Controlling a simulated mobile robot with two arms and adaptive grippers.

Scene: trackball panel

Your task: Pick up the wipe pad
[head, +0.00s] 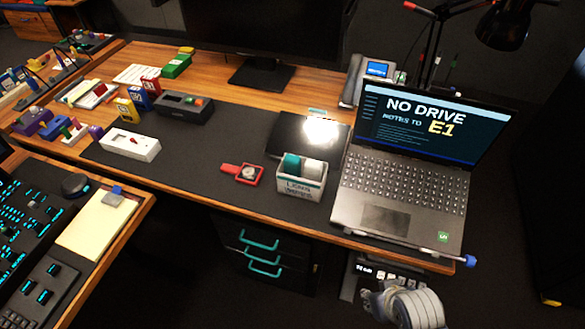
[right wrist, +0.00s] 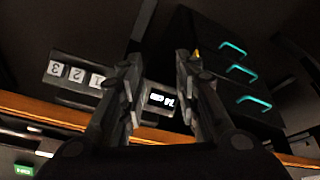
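A small white box lettered like "LENS WIPES" (head: 300,187) stands near the desk's front edge, left of the laptop. A teal roll-like piece (head: 291,163) and a white one (head: 313,169) sit in it; I cannot tell which, if either, is the wipe pad. My right arm's pale wrist shows at the bottom of the head view, below the desk edge and right of the box. In the right wrist view my right gripper (right wrist: 158,72) has its fingers apart with nothing between them. My left gripper is not in view.
An open laptop (head: 400,190) stands right of the box. A red tool with a round grey part (head: 243,173) lies to its left. Drawers with teal handles (head: 262,250) are under the desk. A dark panel with numbered tiles (right wrist: 78,75) is beyond my right gripper.

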